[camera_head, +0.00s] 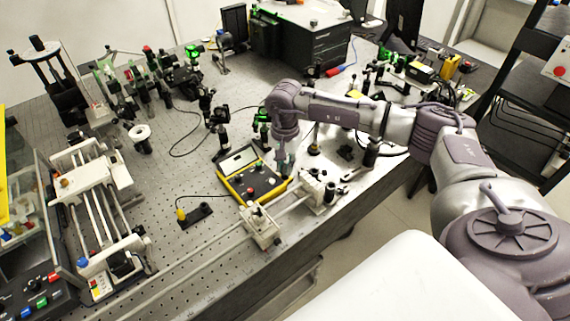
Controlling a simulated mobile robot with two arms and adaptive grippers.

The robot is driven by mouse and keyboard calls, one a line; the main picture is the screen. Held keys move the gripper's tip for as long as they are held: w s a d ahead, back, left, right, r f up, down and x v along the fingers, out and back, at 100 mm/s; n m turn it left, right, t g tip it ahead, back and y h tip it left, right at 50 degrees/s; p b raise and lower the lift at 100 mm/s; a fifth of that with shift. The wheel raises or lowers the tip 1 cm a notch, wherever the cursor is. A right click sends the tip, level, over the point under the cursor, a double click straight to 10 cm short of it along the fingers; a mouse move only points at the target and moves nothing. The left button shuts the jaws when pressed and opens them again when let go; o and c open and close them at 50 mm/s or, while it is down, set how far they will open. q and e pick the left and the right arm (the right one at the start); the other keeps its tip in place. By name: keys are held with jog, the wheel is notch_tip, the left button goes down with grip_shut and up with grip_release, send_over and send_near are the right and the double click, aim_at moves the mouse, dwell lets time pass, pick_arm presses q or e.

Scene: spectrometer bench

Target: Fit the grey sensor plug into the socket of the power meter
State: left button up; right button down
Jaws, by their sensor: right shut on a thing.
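The power meter (235,187), a yellow-edged box with a dark face, a pale screen and a red knob, lies on the bench near the middle. My right gripper (284,170) reaches in from the right and points down at the meter's right side. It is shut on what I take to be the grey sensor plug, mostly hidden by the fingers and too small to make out. I cannot tell whether the plug touches the meter. The socket cannot be made out. My left gripper is not in view.
A thin dark cable (207,196) runs from a small black block (197,215) toward the meter. A rail with white carriages (262,228) lies in front of the meter. Optical mounts (217,118) stand behind it. Bare perforated bench (180,170) lies to its left.

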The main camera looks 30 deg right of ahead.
jog(key=shift+s+f+b, duration=0.25)
jog(key=shift+f+b, duration=0.05)
jog(key=shift+b, duration=0.3)
dwell(1.1)
jog(key=c, duration=1)
grip_release()
jog(key=shift+w, duration=0.15)
jog(key=shift+c, duration=0.2)
jog(key=shift+r, duration=0.2)
jog(key=shift+w+r, duration=0.1)
jog(key=shift+r, duration=0.3)
notch_tip(320, 180, up, 11)
